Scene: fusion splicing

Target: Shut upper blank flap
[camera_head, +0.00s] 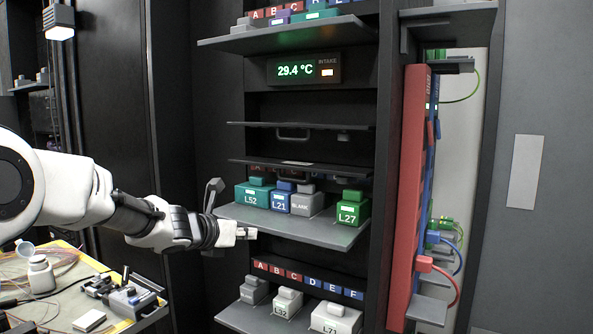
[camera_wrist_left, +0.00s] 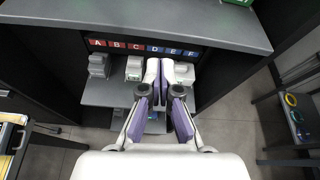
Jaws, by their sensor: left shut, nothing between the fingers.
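The upper blank flap (camera_head: 300,125) appears as a thin dark panel seen nearly edge-on, jutting out from the rack below the temperature display, with a handle (camera_head: 293,136) under it. A second dark flap (camera_head: 298,163) juts out just below it, above the shelf of coloured modules. My left gripper (camera_head: 246,233) is at the left front edge of the middle shelf, well below both flaps and apart from them. In the left wrist view my left gripper (camera_wrist_left: 170,72) has its fingers together with nothing between them. My right gripper is not in view.
The middle shelf (camera_head: 325,234) holds several coloured modules and juts out close to my left gripper. A lower shelf (camera_head: 245,318) with modules sits below. A red panel (camera_head: 409,180) with cables stands at the right. A cluttered workbench (camera_head: 65,310) is at lower left.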

